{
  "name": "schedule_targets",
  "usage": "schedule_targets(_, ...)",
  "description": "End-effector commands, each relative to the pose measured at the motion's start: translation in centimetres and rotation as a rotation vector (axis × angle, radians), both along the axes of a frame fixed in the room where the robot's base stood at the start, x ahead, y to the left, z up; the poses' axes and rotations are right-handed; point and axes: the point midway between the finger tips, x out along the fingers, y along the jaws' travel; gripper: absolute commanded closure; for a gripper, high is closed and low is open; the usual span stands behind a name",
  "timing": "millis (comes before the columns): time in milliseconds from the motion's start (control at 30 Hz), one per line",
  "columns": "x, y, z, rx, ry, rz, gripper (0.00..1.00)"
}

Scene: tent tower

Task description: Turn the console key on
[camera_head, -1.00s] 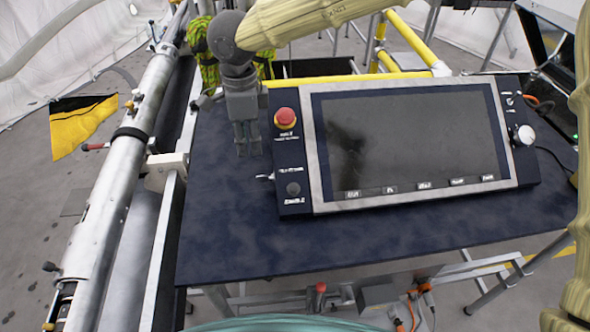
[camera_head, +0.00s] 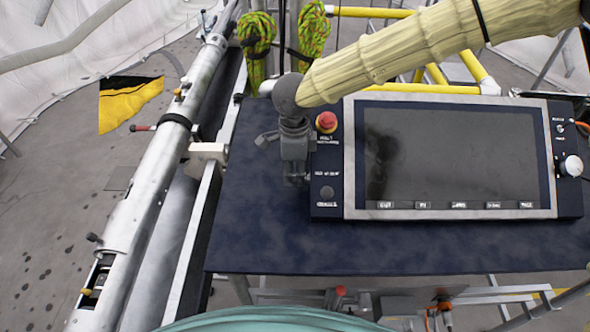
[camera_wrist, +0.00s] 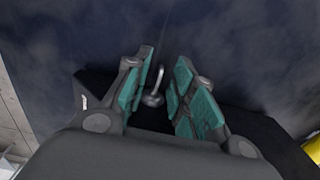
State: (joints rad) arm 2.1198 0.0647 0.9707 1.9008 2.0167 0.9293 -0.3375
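The console (camera_head: 327,161) lies on the dark table, with a large dark screen (camera_head: 450,150) and a red emergency button (camera_head: 327,122) at its upper left. My gripper (camera_head: 295,180) is at the console's left edge, pointing down. In the wrist view, my gripper (camera_wrist: 160,92) is open, its two teal-padded fingers apart. The small metal key (camera_wrist: 154,92) sticks out of the console's dark side and appears between the fingers, with gaps on both sides. In the head view the key is hidden by my gripper.
A dark knob (camera_head: 327,192) sits on the console close to my gripper. A light round knob (camera_head: 571,166) is at its right end. A long metal tube (camera_head: 150,180) runs left of the table (camera_head: 400,245). The table's front strip is clear.

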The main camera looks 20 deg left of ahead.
Motion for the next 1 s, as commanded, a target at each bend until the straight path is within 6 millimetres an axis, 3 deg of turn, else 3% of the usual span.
schedule_targets(300,0.02,-0.02,-0.18,0.000,0.000,0.000,0.76)
schedule_targets(433,0.01,-0.02,-0.17,0.000,0.000,0.000,1.00)
schedule_targets(1000,-0.25,-0.09,-0.47,0.025,-0.091,0.002,1.00)
